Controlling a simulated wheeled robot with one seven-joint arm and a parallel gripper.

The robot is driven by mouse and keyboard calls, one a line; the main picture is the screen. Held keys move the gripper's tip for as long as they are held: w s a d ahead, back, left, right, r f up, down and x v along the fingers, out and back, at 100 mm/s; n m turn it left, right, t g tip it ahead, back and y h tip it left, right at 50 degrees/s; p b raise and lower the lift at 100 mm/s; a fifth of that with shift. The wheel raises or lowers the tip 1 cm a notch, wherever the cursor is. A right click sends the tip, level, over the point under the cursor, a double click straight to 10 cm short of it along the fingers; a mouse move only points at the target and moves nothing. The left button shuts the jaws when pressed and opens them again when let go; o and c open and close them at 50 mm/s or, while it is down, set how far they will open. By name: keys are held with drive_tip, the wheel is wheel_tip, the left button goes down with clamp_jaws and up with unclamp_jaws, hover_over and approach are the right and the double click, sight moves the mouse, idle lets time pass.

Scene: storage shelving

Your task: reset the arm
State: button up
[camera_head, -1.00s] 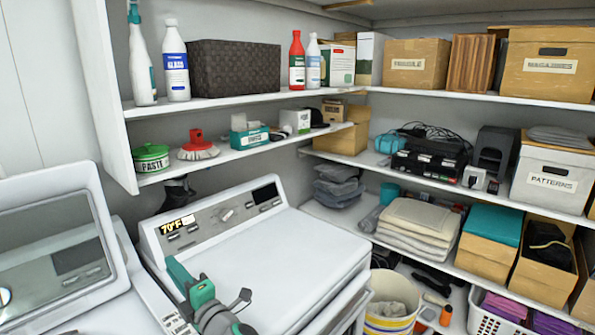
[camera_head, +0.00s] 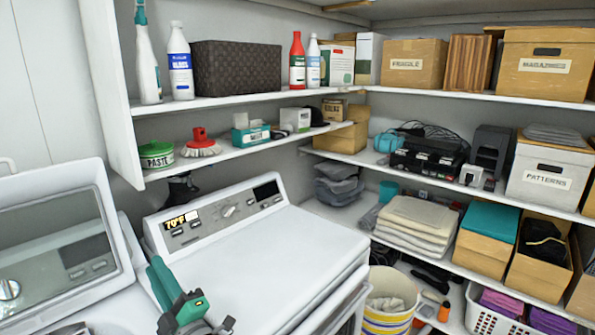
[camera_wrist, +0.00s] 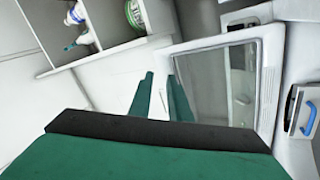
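In the wrist view, the two green fingers of my gripper (camera_wrist: 159,78) stand apart with a gap between them and nothing in it. They point toward the upright lid with a dark window (camera_wrist: 217,84), and I cannot tell how far off it is. In the head view, green and grey parts of my arm (camera_head: 178,297) show at the bottom, in front of the white washer (camera_head: 268,255). I see no object held. The rest of the arm is out of the head view.
The second white appliance with a window (camera_head: 60,245) stands at the left. Shelves (camera_head: 235,151) above the washer hold bottles, a brown basket (camera_head: 236,68) and a green paste tin (camera_head: 156,155). A yellow-striped bucket (camera_head: 390,300) stands right of the washer. The washer top is clear.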

drive_tip(key=s+d+f+m+t+h, duration=0.2)
drive_tip(key=s+d+f+m+h, duration=0.5)
drive_tip(key=s+d+f+m, duration=0.3)
drive_tip(key=s+d+f+m+t+h, duration=0.2)
drive_tip(key=s+d+f+m+h, duration=0.5)
drive_tip(key=s+f+m, duration=0.35)
drive_tip(key=s+d+f+g, duration=0.1)
drive_tip(key=s+d+f, duration=0.2)
drive_tip(key=s, duration=0.4)
drive_tip(key=s+d+f+m+g+h, duration=0.1)
drive_tip(key=s+d+f+g, duration=0.1)
drive_tip(key=s+d+f, duration=0.2)
drive_tip(key=s+d+f+g+h, duration=0.1)
drive_tip(key=s+d+f, duration=0.2)
drive_tip(key=s+d, duration=0.4)
drive_tip(key=s, duration=0.4)
drive_tip(key=shift+s+f+g, duration=0.15)
drive_tip(key=shift+s+g, duration=0.2)
drive_tip(key=shift+g, duration=0.05)
drive_tip(key=shift+o, duration=1.1)
drive_tip(key=shift+w, duration=0.15)
